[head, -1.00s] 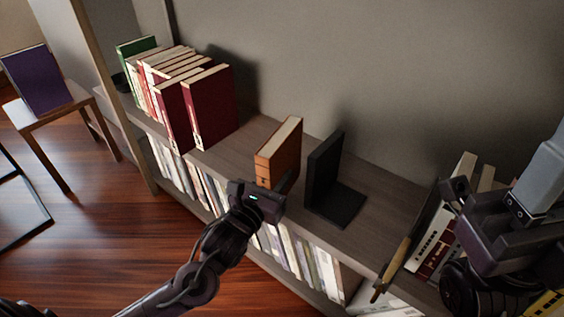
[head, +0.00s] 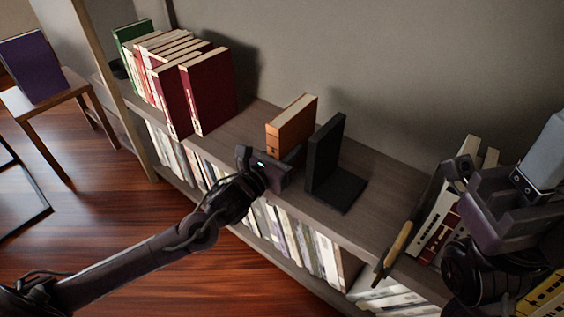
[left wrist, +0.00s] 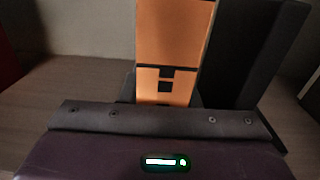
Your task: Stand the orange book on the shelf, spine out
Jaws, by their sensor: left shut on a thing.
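The orange book (head: 291,127) stands upright on the shelf's top board (head: 245,128), just left of a black bookend (head: 324,158). My left gripper (head: 283,158) is shut on the book from the front, low down. In the left wrist view the book's orange spine (left wrist: 174,32) with dark bands faces my gripper, and the bookend (left wrist: 245,50) stands close on its right. The book's lower end is hidden behind my gripper. My right gripper (head: 490,185) is at the right edge of the head view, away from the book; its jaw opening is unclear.
Dark red books (head: 207,90) and a green book (head: 130,45) stand on the board to the left. White and red books (head: 445,215) lean at the right, near a brown-handled object (head: 395,248). The board between the red and orange books is clear.

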